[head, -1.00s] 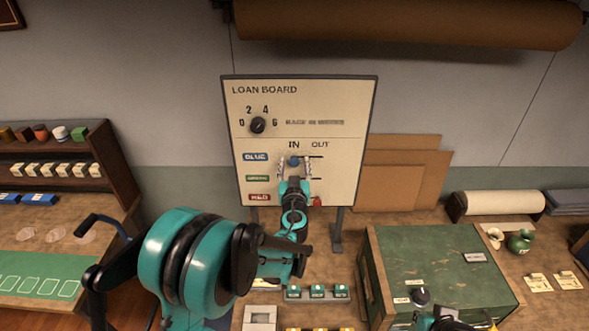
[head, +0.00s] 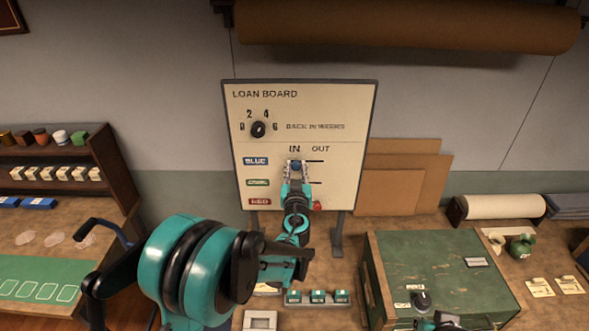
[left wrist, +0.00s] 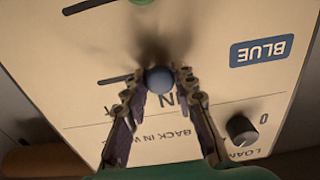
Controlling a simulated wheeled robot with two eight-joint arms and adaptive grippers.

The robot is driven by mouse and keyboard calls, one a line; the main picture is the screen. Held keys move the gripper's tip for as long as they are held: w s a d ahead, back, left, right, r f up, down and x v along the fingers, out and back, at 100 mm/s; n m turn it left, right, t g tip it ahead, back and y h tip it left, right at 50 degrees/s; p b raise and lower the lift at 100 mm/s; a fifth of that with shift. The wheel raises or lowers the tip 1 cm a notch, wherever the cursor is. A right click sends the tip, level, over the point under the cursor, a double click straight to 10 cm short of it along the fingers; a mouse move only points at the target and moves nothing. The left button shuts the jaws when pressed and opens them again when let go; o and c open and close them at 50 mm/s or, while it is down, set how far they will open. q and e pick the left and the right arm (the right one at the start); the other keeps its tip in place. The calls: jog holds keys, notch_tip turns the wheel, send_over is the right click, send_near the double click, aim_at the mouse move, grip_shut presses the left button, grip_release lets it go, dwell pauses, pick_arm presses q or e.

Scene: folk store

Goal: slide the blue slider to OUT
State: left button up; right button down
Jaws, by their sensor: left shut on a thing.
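The blue slider (head: 296,165) is a round blue knob on the loan board (head: 350,115), in the row marked BLUE. It stands under the word IN, and its dark slot runs right toward OUT. My left gripper (head: 296,169) is shut on the blue slider, one finger on each side. The left wrist view shows the blue knob (left wrist: 159,80) between the fingertips, with the slot's free part (left wrist: 115,79) to its left. My right gripper (head: 437,322) seems to show only in part at the bottom edge; its jaws cannot be made out.
A red knob (head: 317,205) sits lower on the board near OUT. A green knob (left wrist: 142,2) shows at the wrist view's top edge. The dial (head: 258,130) is above. A green-topped chest (head: 440,260) stands at right, and small teal-labelled blocks (head: 318,297) lie in front.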

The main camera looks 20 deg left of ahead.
pick_arm(q)
jog(key=shift+w+d+b, duration=0.15)
jog(key=shift+w+d, duration=0.15)
jog(key=shift+d, duration=0.9)
jog(key=shift+w+d+b, duration=0.15)
jog(key=shift+w+d, duration=0.15)
jog(key=shift+d, duration=0.9)
jog(key=shift+w+d+b, duration=0.15)
jog(key=shift+w+d, duration=0.15)
jog(key=shift+d, duration=0.9)
jog(key=o, duration=1)
jog(key=shift+c, duration=0.2)
jog(key=shift+o, duration=0.3)
send_near(319, 161)
jog(key=v, duration=0.2)
jog(key=shift+s+b, duration=0.35)
jog(key=shift+s, duration=0.05)
